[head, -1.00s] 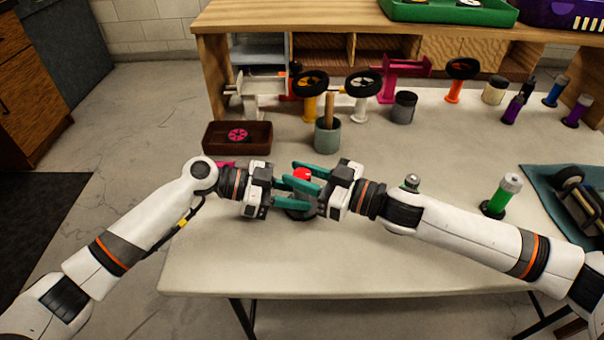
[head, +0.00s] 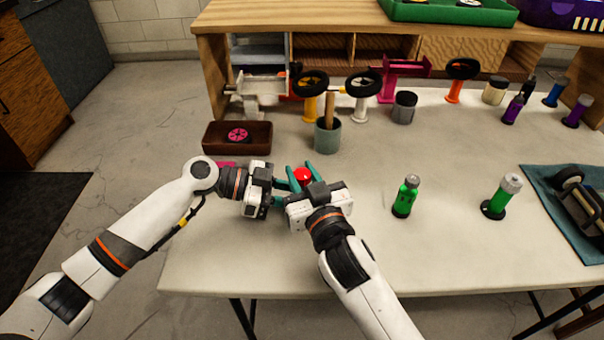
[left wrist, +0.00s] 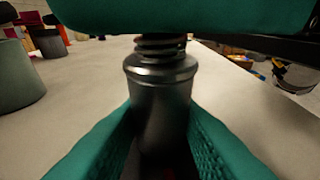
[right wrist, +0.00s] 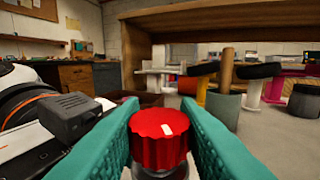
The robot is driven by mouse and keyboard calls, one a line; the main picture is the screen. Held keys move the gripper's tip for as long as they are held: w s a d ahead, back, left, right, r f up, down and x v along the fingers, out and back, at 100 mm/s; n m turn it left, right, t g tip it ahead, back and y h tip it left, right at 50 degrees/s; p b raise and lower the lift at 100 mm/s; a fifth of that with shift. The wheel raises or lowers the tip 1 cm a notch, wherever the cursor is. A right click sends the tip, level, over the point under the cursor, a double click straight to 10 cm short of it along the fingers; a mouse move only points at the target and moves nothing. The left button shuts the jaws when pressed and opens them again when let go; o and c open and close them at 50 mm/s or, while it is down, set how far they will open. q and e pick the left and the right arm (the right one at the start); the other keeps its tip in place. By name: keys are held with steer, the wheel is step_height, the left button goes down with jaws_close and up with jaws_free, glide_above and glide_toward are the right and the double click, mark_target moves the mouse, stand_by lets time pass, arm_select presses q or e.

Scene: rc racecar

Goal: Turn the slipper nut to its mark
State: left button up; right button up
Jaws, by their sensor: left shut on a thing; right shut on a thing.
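The red ribbed nut (head: 302,174) sits on top of a dark metal body, upright over the table. In the right wrist view the nut (right wrist: 159,135) has a white mark on its top, right of centre. My right gripper (head: 303,180) is shut on the red nut, a teal finger on each side. My left gripper (head: 280,188) is shut on the dark cylindrical body (left wrist: 160,100), below its threaded neck (left wrist: 160,47). A teal finger crosses above the thread in the left wrist view and hides the nut there. Any matching mark on the body is hidden.
A brown tray (head: 210,139) with a pink wheel, a grey-green cup (head: 327,140) and several coloured stands are behind. Two green cylinders (head: 405,198) (head: 500,198) stand to the right, beside a teal mat (head: 540,185). The front table middle is clear.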

steer(key=shift+a+r+m+h, duration=0.1)
steer(key=shift+m+h, duration=0.5)
steer(key=shift+h, duration=0.3)
steer(key=shift+t+h, duration=0.3)
steer(key=o, duration=1)
steer(key=v, duration=1.2)
